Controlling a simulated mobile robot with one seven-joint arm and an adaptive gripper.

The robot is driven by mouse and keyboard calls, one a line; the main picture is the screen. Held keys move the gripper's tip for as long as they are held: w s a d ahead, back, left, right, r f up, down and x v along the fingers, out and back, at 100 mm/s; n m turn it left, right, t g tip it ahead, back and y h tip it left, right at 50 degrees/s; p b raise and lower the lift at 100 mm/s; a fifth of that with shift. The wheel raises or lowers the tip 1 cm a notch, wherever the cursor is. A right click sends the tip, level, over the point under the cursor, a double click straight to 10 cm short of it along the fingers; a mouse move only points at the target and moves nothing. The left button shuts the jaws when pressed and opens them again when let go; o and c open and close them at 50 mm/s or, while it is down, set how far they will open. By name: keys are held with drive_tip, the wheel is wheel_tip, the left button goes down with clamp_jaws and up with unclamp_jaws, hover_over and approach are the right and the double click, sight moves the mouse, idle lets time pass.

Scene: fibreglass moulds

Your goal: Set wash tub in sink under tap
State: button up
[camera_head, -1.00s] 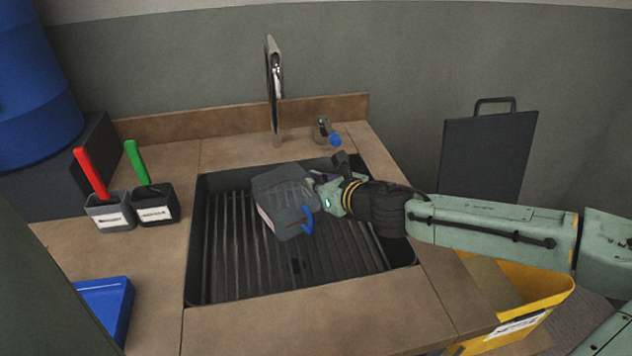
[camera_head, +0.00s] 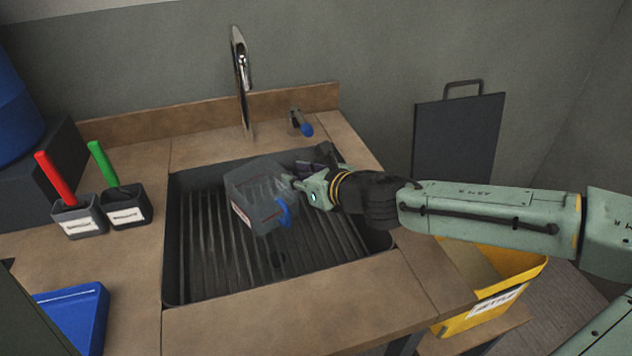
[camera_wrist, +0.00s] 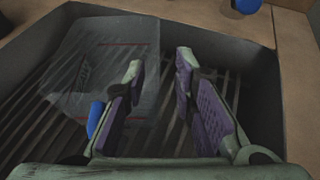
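The wash tub (camera_head: 252,192), a grey, see-through box with a blue handle, is in the dark sink (camera_head: 205,262), toward its back middle. It looks slightly turned; whether its base lies fully on the ribs is hard to tell. The tap (camera_head: 241,75) rises behind the sink, above and behind the tub. My gripper (camera_head: 291,176) is at the tub's right side. In the wrist view the fingers (camera_wrist: 160,62) are spread apart. The tub (camera_wrist: 122,48) lies left and beyond, with its edge showing between the fingers and clear of the right finger.
A blue-tipped tap lever (camera_head: 302,124) stands behind the sink on the right. Black cups with red and green handles (camera_head: 124,212) stand left of the sink. A blue tray (camera_head: 75,315) lies front left. A yellow bin (camera_head: 505,290) is below the counter at right.

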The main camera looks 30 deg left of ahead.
drive_tip(key=b+v, duration=0.1)
drive_tip(key=v, duration=0.7)
drive_tip(key=shift+d, duration=0.2)
drive_tip(key=shift+s+r, duration=0.1)
drive_tip(key=shift+s, duration=0.05)
idle(0.8)
